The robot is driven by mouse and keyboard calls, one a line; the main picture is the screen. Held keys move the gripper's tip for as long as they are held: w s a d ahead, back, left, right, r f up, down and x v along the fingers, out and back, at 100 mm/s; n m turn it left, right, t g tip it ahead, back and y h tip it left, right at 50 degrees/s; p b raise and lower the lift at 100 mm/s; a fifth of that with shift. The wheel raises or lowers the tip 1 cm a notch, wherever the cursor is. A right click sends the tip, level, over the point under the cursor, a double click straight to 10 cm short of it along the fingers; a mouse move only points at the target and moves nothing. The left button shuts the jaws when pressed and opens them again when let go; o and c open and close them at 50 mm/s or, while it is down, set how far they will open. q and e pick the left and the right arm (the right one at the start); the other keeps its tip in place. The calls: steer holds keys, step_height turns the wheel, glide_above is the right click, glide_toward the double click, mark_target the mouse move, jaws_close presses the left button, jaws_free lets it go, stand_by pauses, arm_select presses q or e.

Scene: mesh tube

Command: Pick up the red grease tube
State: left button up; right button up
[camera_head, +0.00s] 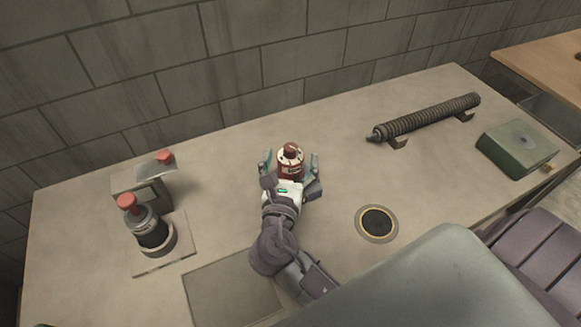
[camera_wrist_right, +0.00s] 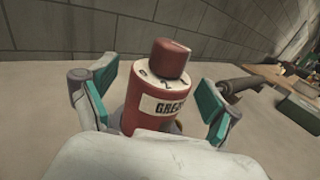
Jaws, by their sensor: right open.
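The red grease tube (camera_head: 291,158) stands upright on the counter, with a red cap and a pale label. My right gripper (camera_head: 289,165) is open around it, with one finger on each side. In the right wrist view, the tube (camera_wrist_right: 160,97) stands between the two teal finger pads of my gripper (camera_wrist_right: 157,100), with gaps visible on both sides. The tube's lower part is hidden by my gripper. My left gripper is not in view.
At left, a dark red-capped device (camera_head: 152,234) stands beside a grey bracket (camera_head: 146,186). A ribbed rod (camera_head: 428,117) lies on supports at back right, near a green box (camera_head: 517,148). A round dark port (camera_head: 377,223) is in the counter (camera_head: 225,200). A block wall (camera_head: 230,70) runs behind.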

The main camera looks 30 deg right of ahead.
steer(key=c, duration=1.4)
steer(key=shift+o, duration=0.2)
